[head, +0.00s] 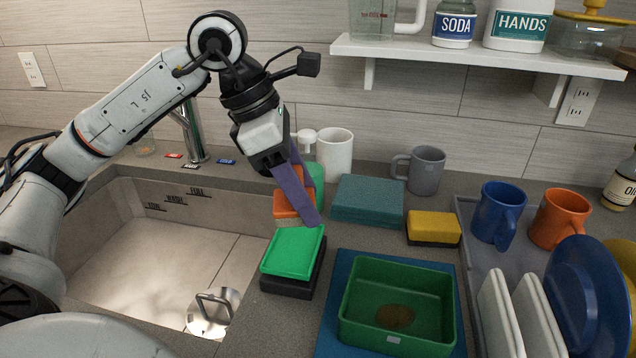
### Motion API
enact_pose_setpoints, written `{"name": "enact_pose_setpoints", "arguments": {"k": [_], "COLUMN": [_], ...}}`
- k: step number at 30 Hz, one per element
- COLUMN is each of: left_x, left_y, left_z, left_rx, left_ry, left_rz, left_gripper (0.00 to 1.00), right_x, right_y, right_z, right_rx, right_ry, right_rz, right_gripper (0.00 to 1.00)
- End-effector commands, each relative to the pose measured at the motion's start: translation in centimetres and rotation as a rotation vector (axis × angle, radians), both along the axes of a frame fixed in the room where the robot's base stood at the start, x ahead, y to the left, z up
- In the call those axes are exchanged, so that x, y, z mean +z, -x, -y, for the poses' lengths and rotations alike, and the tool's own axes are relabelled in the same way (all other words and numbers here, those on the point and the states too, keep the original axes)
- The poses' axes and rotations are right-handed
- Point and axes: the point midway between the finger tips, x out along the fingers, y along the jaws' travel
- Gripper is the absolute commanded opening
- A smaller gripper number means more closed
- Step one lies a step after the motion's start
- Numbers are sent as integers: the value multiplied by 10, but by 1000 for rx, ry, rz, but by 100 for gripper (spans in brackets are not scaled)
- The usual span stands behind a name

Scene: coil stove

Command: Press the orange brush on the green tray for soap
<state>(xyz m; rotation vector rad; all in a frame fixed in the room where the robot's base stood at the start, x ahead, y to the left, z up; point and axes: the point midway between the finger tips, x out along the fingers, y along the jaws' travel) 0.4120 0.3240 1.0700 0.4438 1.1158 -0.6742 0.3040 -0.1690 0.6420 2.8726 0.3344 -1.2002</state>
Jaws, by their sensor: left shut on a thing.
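The orange brush (288,206) is between the purple fingers of my left gripper (306,207), which is shut on it. One finger covers part of the brush, and a paler underside shows at its lower edge. It is behind a green-topped block with a dark base (293,252); I cannot tell whether it touches the counter. The green tray (440,308) is at the lower middle right, apart from the gripper, with a brownish patch of soap (394,317) on its floor. My right gripper is not in view.
The tray stands on a blue mat (343,265). A teal block (368,198), a yellow sponge (433,228), a white mug (334,152) and a grey mug (424,168) stand behind. The sink (150,250) is left; a dish rack (478,240) with mugs and plates is right.

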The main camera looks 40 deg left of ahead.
Motion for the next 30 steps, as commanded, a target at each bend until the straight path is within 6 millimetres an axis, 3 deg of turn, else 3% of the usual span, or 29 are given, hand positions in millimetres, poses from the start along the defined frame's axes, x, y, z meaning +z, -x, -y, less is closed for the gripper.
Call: {"name": "enact_pose_setpoints", "arguments": {"k": [6,12,19,30], "left_x": [-18,-41,-57,-58], "left_y": [0,0,0,0], "left_z": [0,0,0,0], "left_rx": [-1,0,-1,-1], "left_ry": [-1,-2,-2,-3], "left_rz": [1,2,3,2], "left_gripper": [32,32,32,32], "right_x": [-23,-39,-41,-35], "right_y": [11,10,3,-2], "right_z": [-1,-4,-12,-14], "right_rx": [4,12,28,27], "right_ry": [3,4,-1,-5], "right_rz": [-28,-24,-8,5], "right_gripper": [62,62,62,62]}}
